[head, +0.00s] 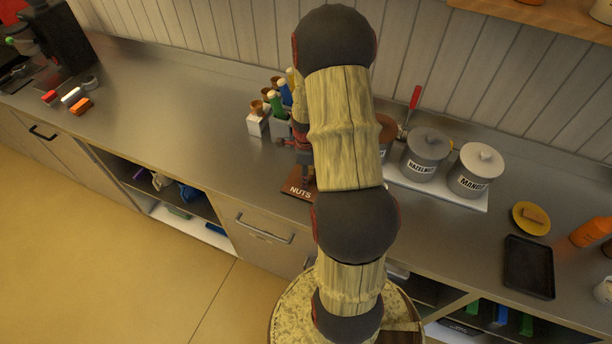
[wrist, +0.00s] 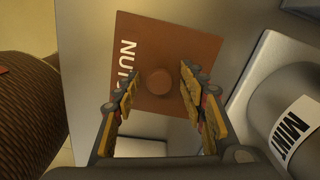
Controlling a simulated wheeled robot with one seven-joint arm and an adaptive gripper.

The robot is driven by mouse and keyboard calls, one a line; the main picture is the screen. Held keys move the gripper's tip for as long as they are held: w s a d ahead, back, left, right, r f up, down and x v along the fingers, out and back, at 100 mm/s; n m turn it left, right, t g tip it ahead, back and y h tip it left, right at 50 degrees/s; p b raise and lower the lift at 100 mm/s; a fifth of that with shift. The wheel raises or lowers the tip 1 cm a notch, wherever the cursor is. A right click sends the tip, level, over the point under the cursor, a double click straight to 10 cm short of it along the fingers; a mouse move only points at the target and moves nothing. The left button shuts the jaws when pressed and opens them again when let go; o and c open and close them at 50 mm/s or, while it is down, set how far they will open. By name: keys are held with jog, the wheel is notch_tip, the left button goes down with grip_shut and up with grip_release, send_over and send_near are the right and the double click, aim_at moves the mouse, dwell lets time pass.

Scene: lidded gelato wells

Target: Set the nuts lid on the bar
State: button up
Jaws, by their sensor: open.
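The nuts lid (head: 298,190) is a flat brown square marked NUTS, at the counter's front edge, partly hidden by my arm in the head view. In the wrist view the lid (wrist: 187,40) shows its round brown knob (wrist: 158,82) in the middle. My gripper (wrist: 158,80) is open, one finger on each side of the knob, with a visible gap to it on both sides. The bar (head: 190,120) is the grey metal counter; the lid appears to lie flat on it.
The hazelnut tub (head: 425,158) and mango tub (head: 475,172) stand on a white tray right of my arm. A mint tub (wrist: 292,128) is close on the right in the wrist view. A bottle holder (head: 279,125) stands behind the lid. The counter left of it is clear.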

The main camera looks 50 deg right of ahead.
notch_tip(320, 180, up, 12)
jog(key=p, duration=0.1)
jog(key=w+a+r+n+t, duration=0.1)
jog(key=w+a+r+n, duration=0.1)
jog(key=a+r+n, duration=0.55)
jog(key=s+a+r+n+t, duration=0.1)
jog(key=s+a+r+n, duration=0.2)
jog(key=a+r+n, duration=0.2)
jog(key=s+a+r+n+t, duration=0.2)
jog(key=s+a+r+n, duration=0.2)
jog(key=a+n, duration=0.6)
jog(key=s+a+r+n+t, duration=0.1)
jog(key=s+a+r+n, duration=0.3)
jog(key=a+r+n, duration=0.3)
jog(key=a, duration=0.3)
jog(key=shift+s+a+t, duration=0.15)
jog(key=shift+s+t, duration=0.1)
jog(key=shift+t, duration=0.05)
